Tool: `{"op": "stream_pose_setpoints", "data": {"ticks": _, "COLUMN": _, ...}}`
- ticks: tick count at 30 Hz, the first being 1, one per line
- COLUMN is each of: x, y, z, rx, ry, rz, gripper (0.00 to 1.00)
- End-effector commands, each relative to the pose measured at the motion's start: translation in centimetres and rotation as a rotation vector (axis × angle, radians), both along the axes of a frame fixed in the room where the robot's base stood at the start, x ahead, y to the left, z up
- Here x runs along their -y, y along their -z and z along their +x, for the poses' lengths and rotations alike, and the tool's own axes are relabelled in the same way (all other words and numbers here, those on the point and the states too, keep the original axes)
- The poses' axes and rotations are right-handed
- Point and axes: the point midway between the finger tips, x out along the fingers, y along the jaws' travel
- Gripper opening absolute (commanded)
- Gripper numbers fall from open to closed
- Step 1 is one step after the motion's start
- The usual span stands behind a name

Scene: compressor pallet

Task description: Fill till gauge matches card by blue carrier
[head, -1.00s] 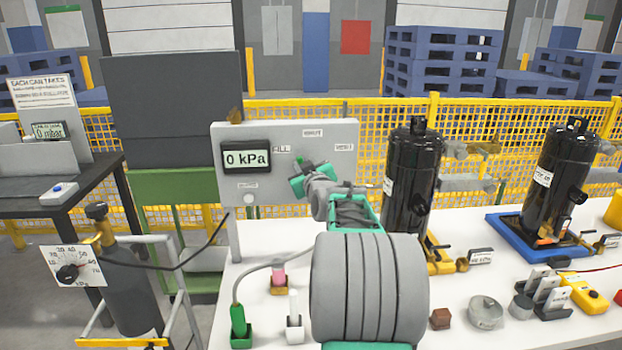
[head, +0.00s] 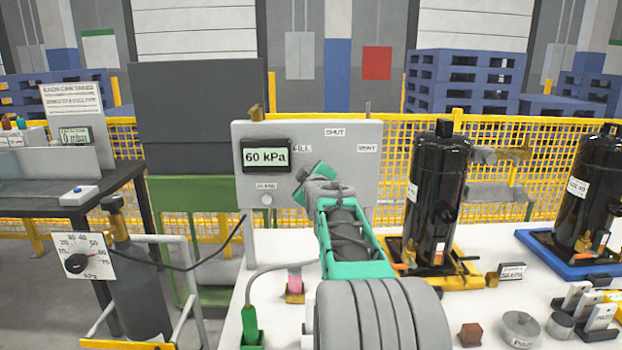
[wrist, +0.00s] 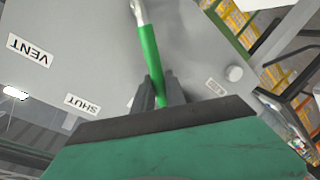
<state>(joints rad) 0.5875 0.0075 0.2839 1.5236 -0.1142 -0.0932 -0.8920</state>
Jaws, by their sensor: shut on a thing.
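The grey panel (head: 365,180) has a display (head: 266,156) that reads 60 kPa, with labels FILL, SHUT and VENT. My gripper (wrist: 158,92) is shut on a green valve handle (wrist: 149,55) in front of the panel. In the head view my gripper (head: 312,188) is beside the FILL label and my arm hides part of the panel. The blue carrier (head: 545,248) is at the right edge under a black cylinder (head: 582,195). A card at the blue carrier is not visible now.
A yellow carrier (head: 468,276) holds another black cylinder (head: 436,195), with a small card (head: 511,271) beside it, too small to read. A dial in kPa (head: 82,258) hangs by a grey bottle at left. Several small parts lie on the white table at front right.

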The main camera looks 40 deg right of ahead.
Motion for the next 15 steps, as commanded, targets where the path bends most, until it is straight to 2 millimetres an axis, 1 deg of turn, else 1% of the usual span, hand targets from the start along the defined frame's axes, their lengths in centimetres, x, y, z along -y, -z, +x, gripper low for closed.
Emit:
{"op": "stream_pose_setpoints", "data": {"ticks": 1, "x": 0.09, "y": 0.39, "z": -0.05, "rx": -0.007, "ry": 0.003, "rz": 0.003, "gripper": 0.0}}
{"op": "stream_pose_setpoints", "data": {"ticks": 8, "x": 0.11, "y": 0.38, "z": -0.08, "rx": -0.006, "ry": 0.003, "rz": 0.004, "gripper": 0.0}}
{"op": "stream_pose_setpoints", "data": {"ticks": 9, "x": 0.11, "y": 0.38, "z": -0.08, "rx": -0.006, "ry": 0.003, "rz": 0.004, "gripper": 0.17}}
{"op": "stream_pose_setpoints", "data": {"ticks": 15, "x": 0.05, "y": 0.22, "z": -0.03, "rx": -0.003, "ry": 0.002, "rz": 0.003, "gripper": 0.33}}
